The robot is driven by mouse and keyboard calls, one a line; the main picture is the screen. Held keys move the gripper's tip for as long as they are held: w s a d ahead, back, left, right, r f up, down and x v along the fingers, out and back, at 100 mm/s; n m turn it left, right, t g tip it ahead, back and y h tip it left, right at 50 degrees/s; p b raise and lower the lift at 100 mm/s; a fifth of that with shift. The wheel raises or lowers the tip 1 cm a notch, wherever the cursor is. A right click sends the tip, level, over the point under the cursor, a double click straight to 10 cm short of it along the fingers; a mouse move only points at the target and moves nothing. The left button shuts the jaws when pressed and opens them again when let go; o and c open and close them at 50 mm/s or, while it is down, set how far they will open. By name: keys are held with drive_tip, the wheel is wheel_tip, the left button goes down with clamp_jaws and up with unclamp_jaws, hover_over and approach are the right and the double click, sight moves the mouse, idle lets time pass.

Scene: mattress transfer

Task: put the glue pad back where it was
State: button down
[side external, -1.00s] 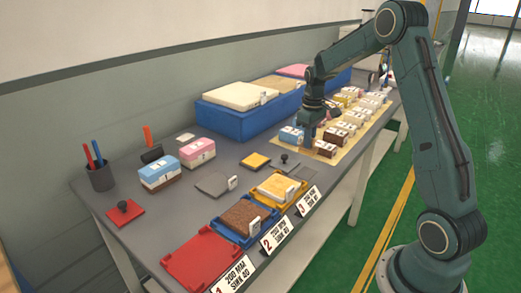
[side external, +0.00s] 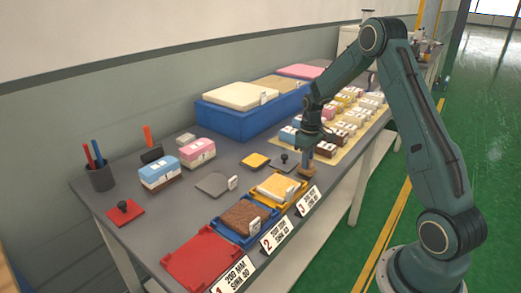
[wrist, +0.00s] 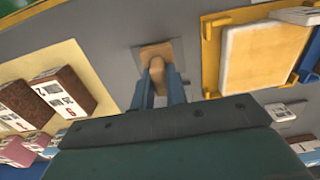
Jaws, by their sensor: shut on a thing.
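My gripper (side external: 307,160) points down beside the tray with the yellow foam. In the wrist view its blue fingers (wrist: 157,76) are shut on a tan wooden handle that rises from a flat tan pad (wrist: 155,51), which I take to be the glue pad. The tan pad also shows low under my gripper in the side view (side external: 305,171). A grey square plate (wrist: 177,46) shows around the pad, under it. I cannot tell whether the pad touches the plate.
A yellow tray (wrist: 208,60) with a yellow foam slab stands close by. A cream mat (wrist: 98,82) with several small foam blocks lies on the other side. A black-knobbed stamp (side external: 284,158) stands near my gripper. A red tray (side external: 200,262) is at the front.

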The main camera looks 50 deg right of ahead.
drive_tip(key=shift+f, duration=0.25)
drive_tip(key=c, duration=1.4)
unclamp_jaws()
wheel_tip(320, 180, up, 12)
drive_tip(key=shift+r, duration=0.15)
